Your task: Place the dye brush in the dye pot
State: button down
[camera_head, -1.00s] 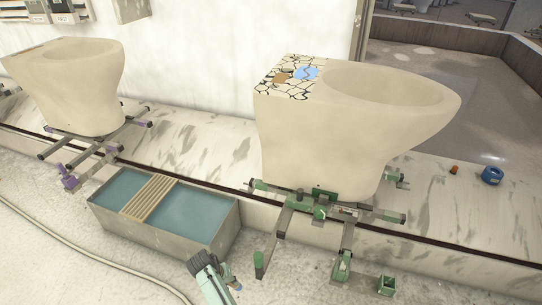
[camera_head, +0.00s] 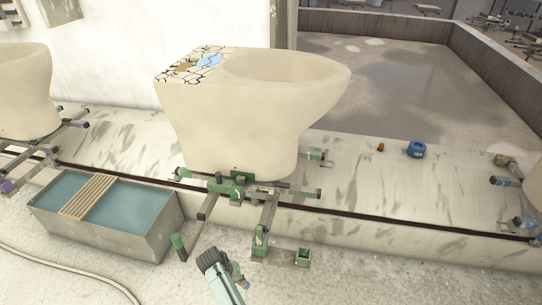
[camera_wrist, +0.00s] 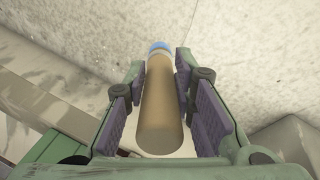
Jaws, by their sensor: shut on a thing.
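The dye brush (camera_wrist: 161,112) has a thick tan handle with a blue far end in the wrist view. My gripper (camera_wrist: 162,85) is shut on it, with dark pads on both sides of the handle. In the head view my gripper (camera_head: 240,280) is at the bottom edge, in front of the green stand, and the brush is hardly visible. A small blue round pot (camera_head: 416,150), which looks like the dye pot, stands on the pale ledge at the right, well away from my gripper. Its inside is too small to make out.
A large cream toilet-shaped piece (camera_head: 235,120) sits on a green-ended stand (camera_head: 240,185) at the ledge. A small orange-brown thing (camera_head: 380,147) is left of the pot. A water trough (camera_head: 120,243) stands at left. Another stand (camera_head: 515,200) is at the right edge.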

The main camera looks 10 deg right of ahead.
aim_at(415, 151)
jog(key=k+l+z, duration=0.15)
jog(key=l, duration=0.35)
jog(key=l+z, duration=0.1)
jog(key=l, duration=0.35)
jog(key=i+l, duration=0.1)
jog(key=l, duration=0.3)
jog(key=i+l, duration=0.1)
jog(key=l, duration=0.3)
jog(key=i+l, duration=0.1)
jog(key=l, duration=0.35)
jog(key=i+l, duration=0.1)
jog(key=l, duration=0.3)
jog(key=i+l, duration=0.1)
jog(key=l, duration=0.3)
jog(key=z, duration=0.05)
